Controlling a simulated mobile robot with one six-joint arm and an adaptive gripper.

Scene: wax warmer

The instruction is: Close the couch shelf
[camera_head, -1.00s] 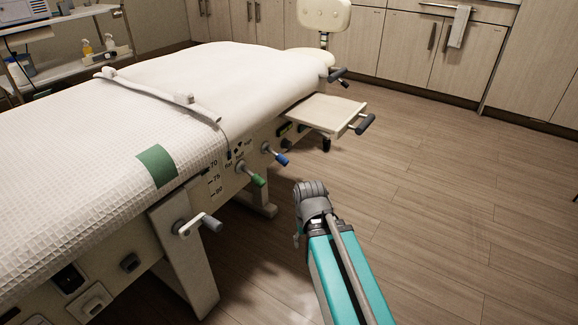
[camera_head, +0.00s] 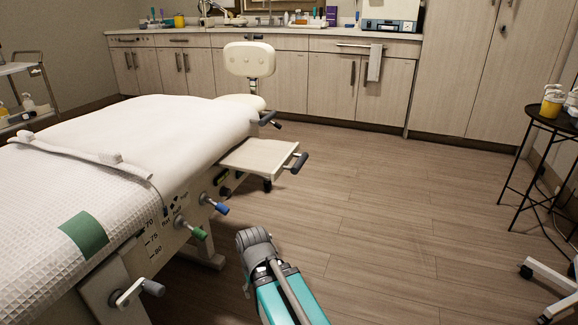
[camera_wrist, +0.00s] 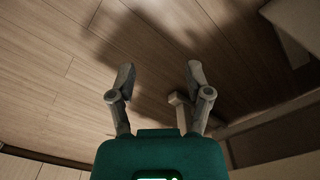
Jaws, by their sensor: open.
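The couch (camera_head: 130,150) is a long white treatment bed on the left in the head view. Its shelf (camera_head: 262,156) is a flat cream panel sticking out from the couch's right side, pulled out. The shelf has a dark grey handle (camera_head: 299,163) on its outer edge. My arm rises from the bottom of the head view, below and in front of the shelf, apart from it; the fingertips are hidden there. In the wrist view my gripper (camera_wrist: 158,78) has its two fingers spread, with nothing between them but floor behind.
The couch side carries a blue-tipped lever (camera_head: 220,207), a green-tipped lever (camera_head: 198,232) and a crank (camera_head: 140,290). A stool backrest (camera_head: 249,59) stands behind the couch. A black side table (camera_head: 553,122) is at right. The wood floor (camera_head: 400,220) between is clear.

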